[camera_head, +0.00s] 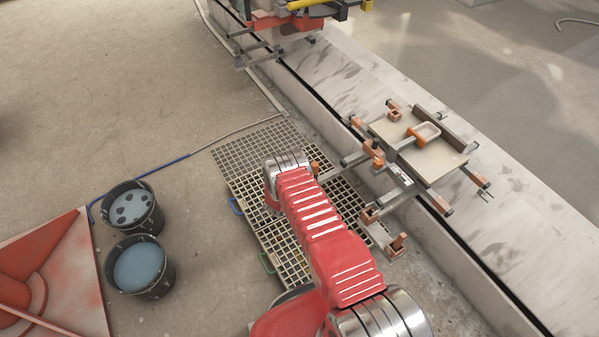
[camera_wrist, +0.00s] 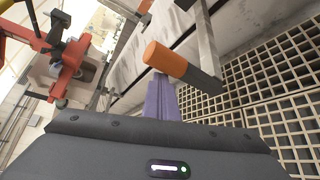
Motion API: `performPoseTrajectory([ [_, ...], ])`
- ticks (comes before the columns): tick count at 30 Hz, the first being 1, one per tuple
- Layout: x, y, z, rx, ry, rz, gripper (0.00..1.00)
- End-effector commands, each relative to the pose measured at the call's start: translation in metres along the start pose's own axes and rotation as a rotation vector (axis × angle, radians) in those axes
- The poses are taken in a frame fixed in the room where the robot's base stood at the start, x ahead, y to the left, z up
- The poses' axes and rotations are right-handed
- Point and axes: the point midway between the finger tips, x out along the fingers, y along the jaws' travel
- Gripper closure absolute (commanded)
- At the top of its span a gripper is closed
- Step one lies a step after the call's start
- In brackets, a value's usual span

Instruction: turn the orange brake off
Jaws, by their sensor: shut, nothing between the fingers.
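The orange brake grip (camera_wrist: 165,59) is a short cylinder in the middle of the wrist view, with a dark grey end piece (camera_wrist: 204,82) running down to the right. What looks like the same orange grip (camera_head: 315,167) shows in the head view, just right of my arm's metal wrist. My gripper (camera_wrist: 161,82) shows in the wrist view as purple fingers, shut and empty. Its tips end just below the orange grip in the picture; I cannot tell whether they touch it. In the head view my red arm hides the gripper.
Slatted grating (camera_head: 250,150) lies under my arm. Two dark buckets (camera_head: 134,208) and a red tray (camera_head: 60,270) stand left. Open floor lies at upper left.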

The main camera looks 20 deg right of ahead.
Motion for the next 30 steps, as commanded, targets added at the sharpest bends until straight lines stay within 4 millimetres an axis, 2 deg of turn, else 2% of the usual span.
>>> performPoseTrajectory([
  [20, -0.005, -0.002, -0.002, -0.007, 0.002, 0.0, 1.0],
  [30, -0.004, 0.005, -0.018, -0.006, 0.01, 0.004, 1.0],
])
